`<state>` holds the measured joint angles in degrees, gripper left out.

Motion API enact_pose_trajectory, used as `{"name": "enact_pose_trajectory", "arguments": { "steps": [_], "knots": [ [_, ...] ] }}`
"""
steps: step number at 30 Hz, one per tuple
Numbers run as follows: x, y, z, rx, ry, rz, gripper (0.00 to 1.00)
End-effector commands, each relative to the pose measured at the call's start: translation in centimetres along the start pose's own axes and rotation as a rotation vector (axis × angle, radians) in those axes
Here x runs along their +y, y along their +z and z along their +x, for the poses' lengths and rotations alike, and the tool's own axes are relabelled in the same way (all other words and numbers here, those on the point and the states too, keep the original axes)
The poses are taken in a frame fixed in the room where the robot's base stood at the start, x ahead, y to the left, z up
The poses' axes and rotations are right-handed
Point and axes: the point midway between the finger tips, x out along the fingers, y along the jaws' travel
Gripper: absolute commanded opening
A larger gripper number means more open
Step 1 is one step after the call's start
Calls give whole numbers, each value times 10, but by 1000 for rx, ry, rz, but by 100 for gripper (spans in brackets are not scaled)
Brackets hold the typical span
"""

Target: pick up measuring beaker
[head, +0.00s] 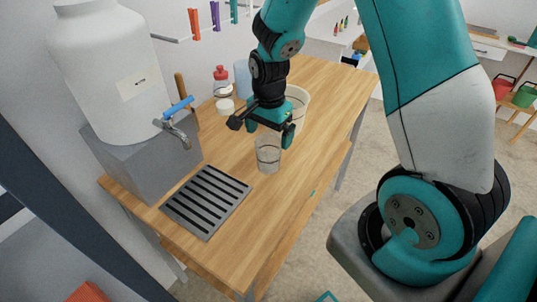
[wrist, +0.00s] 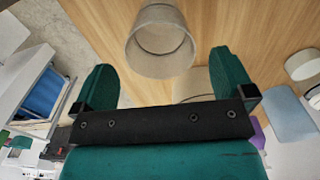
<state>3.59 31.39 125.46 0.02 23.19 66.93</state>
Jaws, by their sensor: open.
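The measuring beaker (head: 268,156), a clear cup with dark lines near its rim, stands upright on the wooden table (head: 310,165). My gripper (head: 270,132) is open and points down just above and behind the beaker in the head view. In the wrist view the beaker (wrist: 160,42) shows at the top, ahead of the space between the two green fingers of my gripper (wrist: 163,78). Nothing is held. I cannot tell whether a finger touches the beaker.
A white tub (head: 299,104) stands close behind my gripper. A slotted drain tray (head: 207,200) lies nearer, below the tap of a large white tank (head: 105,70) on a grey block. A red-capped bottle (head: 222,82) stands by the wall. The table's right front is clear.

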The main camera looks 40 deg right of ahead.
Motion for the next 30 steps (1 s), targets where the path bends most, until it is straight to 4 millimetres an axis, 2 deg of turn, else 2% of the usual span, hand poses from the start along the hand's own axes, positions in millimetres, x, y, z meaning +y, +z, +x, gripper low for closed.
{"name": "enact_pose_trajectory", "arguments": {
  "steps": [5,13,22,23,28,29,30],
  "knots": [
    [0,1,12,-1,2,-1,100],
    [0,2,49,-1,2,-1,100],
    [-1,2,55,0,-1,-1,100],
    [0,2,55,0,-1,-1,95],
    [0,2,55,0,-1,-1,56],
    [0,2,55,0,-1,-1,52],
    [0,2,55,0,-1,-1,51]
  ]
}}
